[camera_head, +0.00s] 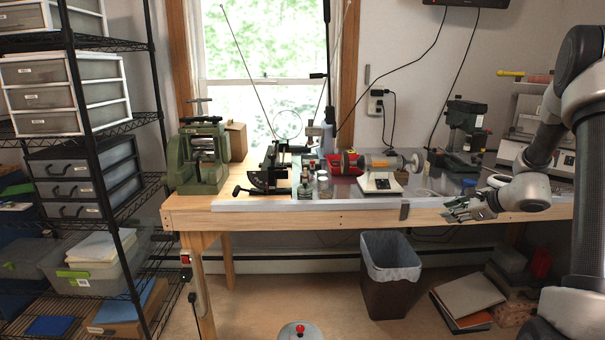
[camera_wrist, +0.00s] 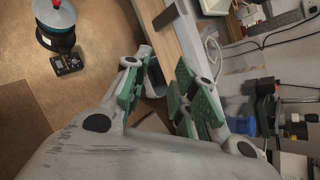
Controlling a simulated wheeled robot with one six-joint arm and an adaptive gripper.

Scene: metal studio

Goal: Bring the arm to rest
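My arm reaches in from the right side of the head view. My gripper (camera_head: 462,209) hangs at the front edge of the wooden workbench (camera_head: 330,219), toward its right part. In the wrist view my gripper (camera_wrist: 163,84) shows two fingers with green pads, spread apart with nothing between them. The bench edge and part of a dark bin show past the fingers. I cannot tell whether the gripper touches the bench edge.
A lined waste bin (camera_head: 388,283) stands below the bench, left of my gripper. Boxes (camera_head: 467,296) lie on the floor at right. A wire shelf (camera_head: 92,130) fills the left.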

